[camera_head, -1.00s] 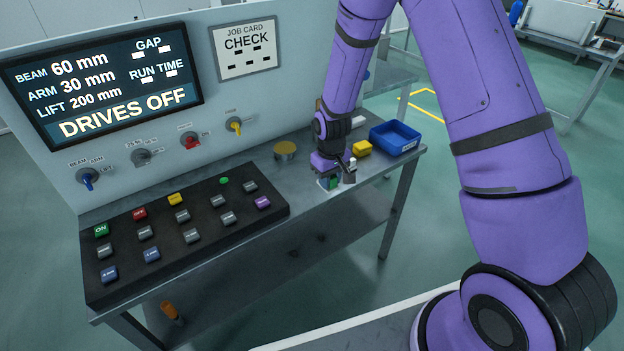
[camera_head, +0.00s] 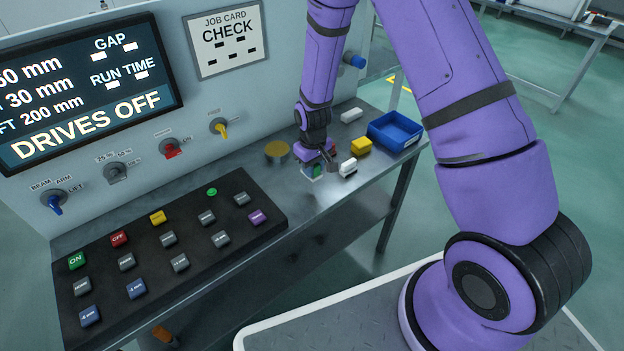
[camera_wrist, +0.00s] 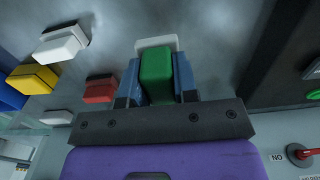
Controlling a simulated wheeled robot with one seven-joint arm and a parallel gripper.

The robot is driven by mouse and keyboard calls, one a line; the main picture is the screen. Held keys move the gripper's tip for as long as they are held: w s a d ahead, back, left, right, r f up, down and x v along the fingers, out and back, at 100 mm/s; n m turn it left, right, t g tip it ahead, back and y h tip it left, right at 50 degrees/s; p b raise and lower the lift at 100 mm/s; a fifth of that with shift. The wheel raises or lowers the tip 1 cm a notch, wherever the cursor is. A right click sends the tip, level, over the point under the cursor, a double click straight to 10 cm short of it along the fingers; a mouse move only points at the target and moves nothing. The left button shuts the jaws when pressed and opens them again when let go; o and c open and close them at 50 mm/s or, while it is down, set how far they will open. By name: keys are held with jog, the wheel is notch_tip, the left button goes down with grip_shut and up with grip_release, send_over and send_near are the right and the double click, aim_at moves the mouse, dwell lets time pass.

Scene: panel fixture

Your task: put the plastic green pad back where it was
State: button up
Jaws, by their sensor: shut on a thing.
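The green pad (camera_wrist: 157,75) is between the two blue fingers of my gripper (camera_wrist: 157,88) in the wrist view, and the jaws are shut on it. A white edge (camera_wrist: 157,42) shows just beyond the pad; I cannot tell whether it belongs to the pad. In the head view my gripper (camera_head: 316,165) is low over the metal bench, and only a little of the green pad (camera_head: 318,172) shows beneath it. I cannot tell whether the pad touches the bench top.
Close to the right of my gripper are a red block (camera_wrist: 100,90), a white block (camera_head: 348,168) and a yellow block (camera_head: 361,146). Another white block (camera_head: 351,115) and a blue bin (camera_head: 394,132) stand farther back. A brass disc (camera_head: 278,151) and the button panel (camera_head: 190,215) lie left.

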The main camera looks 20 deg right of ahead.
aim_at(313, 188)
jog(key=shift+f, duration=2.6)
jog(key=shift+f, duration=0.2)
jog(key=o, duration=1)
jog(key=shift+r, duration=0.1)
notch_tip(313, 188, up, 12)
jog(key=shift+r, duration=0.2)
